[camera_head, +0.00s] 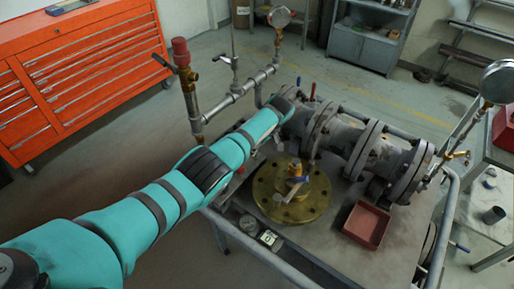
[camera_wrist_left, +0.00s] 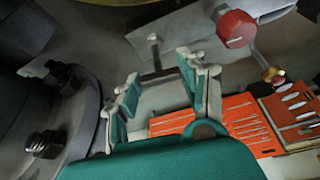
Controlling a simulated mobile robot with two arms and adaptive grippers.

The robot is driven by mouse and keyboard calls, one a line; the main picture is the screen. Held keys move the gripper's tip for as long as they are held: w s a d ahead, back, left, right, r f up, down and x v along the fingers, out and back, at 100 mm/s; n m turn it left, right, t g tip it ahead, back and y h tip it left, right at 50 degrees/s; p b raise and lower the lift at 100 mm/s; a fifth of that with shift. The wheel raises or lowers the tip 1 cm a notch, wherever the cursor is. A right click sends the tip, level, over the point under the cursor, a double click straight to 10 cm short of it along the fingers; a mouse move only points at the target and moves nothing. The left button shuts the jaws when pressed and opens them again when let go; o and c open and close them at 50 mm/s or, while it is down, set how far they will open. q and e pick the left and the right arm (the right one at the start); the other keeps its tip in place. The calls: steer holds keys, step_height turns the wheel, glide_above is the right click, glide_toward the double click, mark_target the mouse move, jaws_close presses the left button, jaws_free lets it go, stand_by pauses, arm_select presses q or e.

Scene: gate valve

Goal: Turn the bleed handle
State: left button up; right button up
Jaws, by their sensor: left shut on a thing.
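In the left wrist view, a small grey T-shaped handle (camera_wrist_left: 154,58), which I take to be the bleed handle, has its crossbar between the two teal-padded fingers of my left gripper (camera_wrist_left: 157,70). The fingers stand apart with the bar spanning them, and the gripper is shut on it. In the head view my left arm reaches from the lower left to the grey flanged valve body (camera_head: 340,138). There the fingers and handle are mostly hidden behind my wrist. My right gripper does not show.
A brass flange with a blue-handled fitting (camera_head: 290,192) and a red tray (camera_head: 367,224) lie on the bench. Gauges stand on pipes at the back (camera_head: 279,17) and right (camera_head: 498,82). An orange tool cabinet (camera_head: 80,70) is at left.

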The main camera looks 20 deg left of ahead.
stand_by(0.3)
arm_select(q)
steer(key=shift+w, duration=0.1)
steer(key=o, duration=1.2)
steer(key=v, duration=1.2)
